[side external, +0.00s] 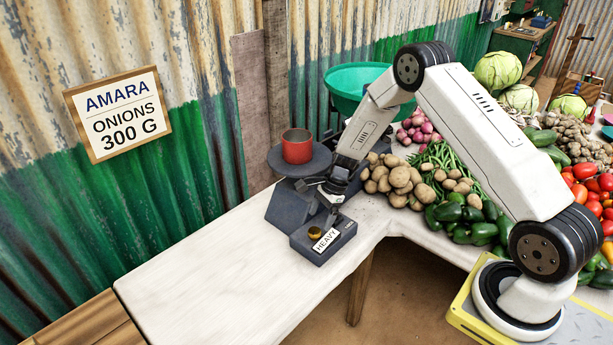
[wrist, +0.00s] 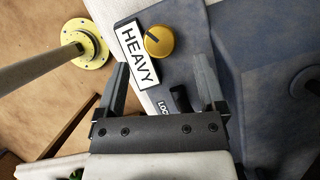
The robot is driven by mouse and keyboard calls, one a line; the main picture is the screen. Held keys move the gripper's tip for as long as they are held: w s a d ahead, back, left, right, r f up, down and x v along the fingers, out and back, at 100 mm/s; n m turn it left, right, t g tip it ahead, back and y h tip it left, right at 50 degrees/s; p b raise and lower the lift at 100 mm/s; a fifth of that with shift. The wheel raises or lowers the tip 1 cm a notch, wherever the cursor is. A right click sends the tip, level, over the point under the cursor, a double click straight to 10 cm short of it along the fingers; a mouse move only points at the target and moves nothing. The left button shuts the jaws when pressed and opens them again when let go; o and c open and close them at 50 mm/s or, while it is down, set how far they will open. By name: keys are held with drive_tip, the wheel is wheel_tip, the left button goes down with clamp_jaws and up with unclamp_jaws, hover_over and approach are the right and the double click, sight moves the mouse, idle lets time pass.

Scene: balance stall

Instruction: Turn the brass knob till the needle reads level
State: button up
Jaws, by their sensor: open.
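The brass knob (side external: 314,232) sits on top of the low dark front block of the balance (side external: 285,208). In the wrist view the knob (wrist: 160,43) is round and yellow with a dark pointer mark on it. A white HEAVY label (side external: 326,240) is beside it. My gripper (side external: 328,200) is over the block, close behind the knob. In the wrist view my gripper (wrist: 160,72) is open and empty, with the knob ahead of the gap between its fingertips, apart from both. I cannot make out the needle in either view.
A red pot (side external: 297,146) stands on the balance's dark round plate (side external: 318,162); a green pan (side external: 355,84) is behind. A black lever (wrist: 181,99) by partly hidden lettering lies between my fingers. Potatoes (side external: 398,180) and peppers crowd the right. The white counter (side external: 205,285) is clear at left.

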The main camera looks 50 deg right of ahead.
sight(315, 230)
drive_tip(key=shift+x, duration=2.15)
clamp_jaws()
drive_tip(key=shift+w+n+g, duration=0.15)
drive_tip(key=shift+n+g, duration=0.75)
drive_tip(key=shift+n, duration=1.3)
unclamp_jaws()
drive_tip(key=shift+r, duration=0.1)
drive_tip(key=shift+d+r, duration=0.15)
drive_tip(key=shift+r, duration=0.2)
wheel_tip(315, 230, up, 9)
drive_tip(key=shift+d, duration=0.4)
